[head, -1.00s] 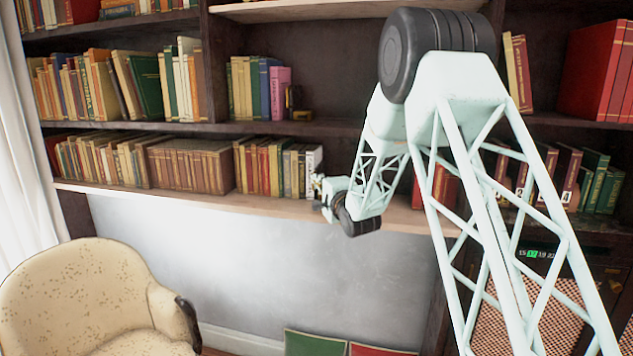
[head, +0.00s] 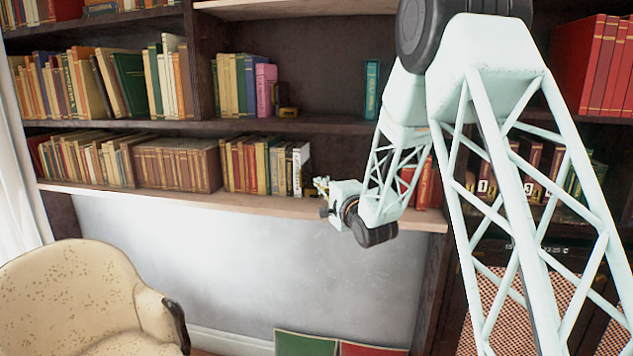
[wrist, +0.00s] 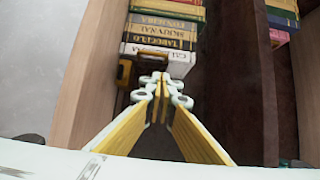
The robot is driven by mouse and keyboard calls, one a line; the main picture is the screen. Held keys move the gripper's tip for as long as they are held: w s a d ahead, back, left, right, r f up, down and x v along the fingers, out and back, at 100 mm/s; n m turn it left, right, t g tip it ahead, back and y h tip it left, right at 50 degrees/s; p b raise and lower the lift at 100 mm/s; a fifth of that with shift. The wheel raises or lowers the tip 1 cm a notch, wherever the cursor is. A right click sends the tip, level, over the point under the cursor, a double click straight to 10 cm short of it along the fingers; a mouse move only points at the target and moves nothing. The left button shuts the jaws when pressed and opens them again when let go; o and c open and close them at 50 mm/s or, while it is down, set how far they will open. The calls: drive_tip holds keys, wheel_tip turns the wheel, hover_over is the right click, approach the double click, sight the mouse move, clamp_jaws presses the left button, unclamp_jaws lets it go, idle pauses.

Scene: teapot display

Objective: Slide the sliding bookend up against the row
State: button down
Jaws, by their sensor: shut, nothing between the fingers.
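The row of books on the lower shelf ends at its right in a white book (head: 300,166), which also shows in the wrist view (wrist: 150,58). A small dark bookend with yellow edges (wrist: 125,72) shows at the white book's end, left of my fingertips; I cannot tell whether it touches the book. My gripper (head: 321,186) is at the lower shelf, just right of the row's end. In the wrist view its yellow fingers (wrist: 161,80) are shut and empty, pointing at the white book and partly covering the view of its base.
The upper shelf holds another row ending in a pink book (head: 265,90), with a dark bookend (head: 288,101) beside it. A teal book (head: 372,88) stands farther right. Red books (head: 428,185) stand right of my wrist on the lower shelf. An armchair (head: 90,295) is below.

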drive_tip(key=shift+v, duration=1.9)
drive_tip(key=s+d+r+n+g+h, duration=0.2)
drive_tip(key=s+d, duration=0.1)
drive_tip(key=s, duration=0.6)
drive_tip(key=s+d+r+n+g+h, duration=0.1)
drive_tip(key=s+d+r+n+g, duration=0.2)
drive_tip(key=s, duration=0.6)
drive_tip(key=s+d+r+n+g+h, duration=0.15)
drive_tip(key=s+d, duration=0.25)
drive_tip(key=s, duration=0.5)
drive_tip(key=s+f+n+g, duration=0.2)
drive_tip(key=s+n+g, duration=0.1)
drive_tip(key=s, duration=1.8)
drive_tip(key=s+d+f+n+g, duration=0.1)
drive_tip(key=s+n, duration=0.4)
drive_tip(key=s, duration=1.7)
drive_tip(key=f+g, duration=0.1)
drive_tip(key=g, duration=0.1)
drive_tip(key=shift+d+g+h, duration=0.3)
drive_tip(key=shift+g+h, duration=0.05)
